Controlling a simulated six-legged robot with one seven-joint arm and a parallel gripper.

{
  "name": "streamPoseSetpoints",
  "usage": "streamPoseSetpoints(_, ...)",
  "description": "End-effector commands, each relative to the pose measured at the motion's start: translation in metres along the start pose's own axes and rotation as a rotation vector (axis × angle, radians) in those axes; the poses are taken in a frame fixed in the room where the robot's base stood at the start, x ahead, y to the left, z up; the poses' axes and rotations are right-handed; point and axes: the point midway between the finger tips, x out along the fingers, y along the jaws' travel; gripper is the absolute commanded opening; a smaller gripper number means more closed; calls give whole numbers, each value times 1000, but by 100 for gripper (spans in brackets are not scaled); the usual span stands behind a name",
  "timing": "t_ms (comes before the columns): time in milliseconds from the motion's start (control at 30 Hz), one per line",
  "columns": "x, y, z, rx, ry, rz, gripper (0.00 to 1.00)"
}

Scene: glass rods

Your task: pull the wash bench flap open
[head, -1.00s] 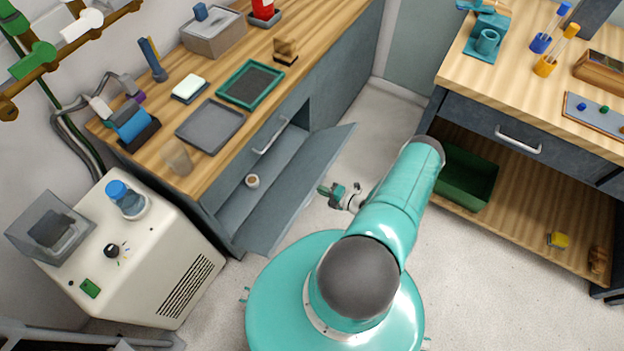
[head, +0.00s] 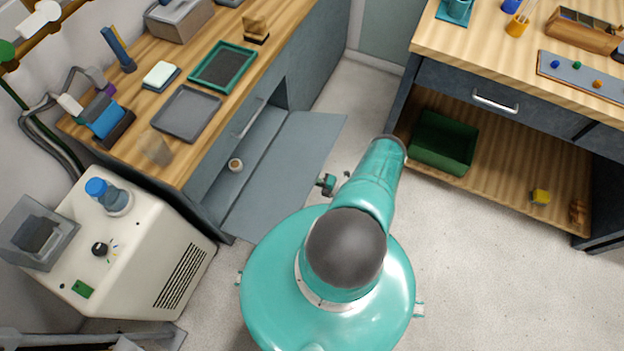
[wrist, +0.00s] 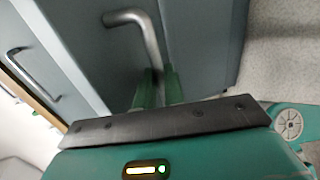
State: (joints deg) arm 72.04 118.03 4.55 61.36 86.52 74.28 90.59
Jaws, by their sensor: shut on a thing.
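The wash bench flap (head: 290,165) is a grey panel along the lower front of the left bench. It is hinged low and folded far outward, and it looks nearly flat. My gripper (head: 326,184) is at the flap's outer edge, partly hidden by my arm. In the wrist view, its green fingers (wrist: 158,88) are shut on a bent metal bar handle (wrist: 140,22) on the grey flap face (wrist: 95,40). The opened compartment holds a small round white and brown item (head: 235,164).
A second bar handle (head: 250,118) is on the bench front above the opening. A cream machine (head: 140,240) stands left of the flap. A second bench with a green bin (head: 443,143) on its lower shelf is to the right.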

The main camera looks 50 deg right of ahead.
Motion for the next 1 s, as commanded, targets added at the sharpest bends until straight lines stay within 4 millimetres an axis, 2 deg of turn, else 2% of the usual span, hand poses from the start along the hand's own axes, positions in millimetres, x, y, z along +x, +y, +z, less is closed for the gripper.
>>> streamPoseSetpoints(33, 3, 0, -7, 8, 11, 4, 0)
streamPoseSetpoints(100, 3, 0, -7, 8, 11, 4, 0)
streamPoseSetpoints(133, 3, 0, -7, 8, 11, 5, 15)
streamPoseSetpoints(233, 3, 0, -6, 7, 10, 4, 32)
streamPoseSetpoints(1000, -2, 2, 2, -2, -3, 4, 32)
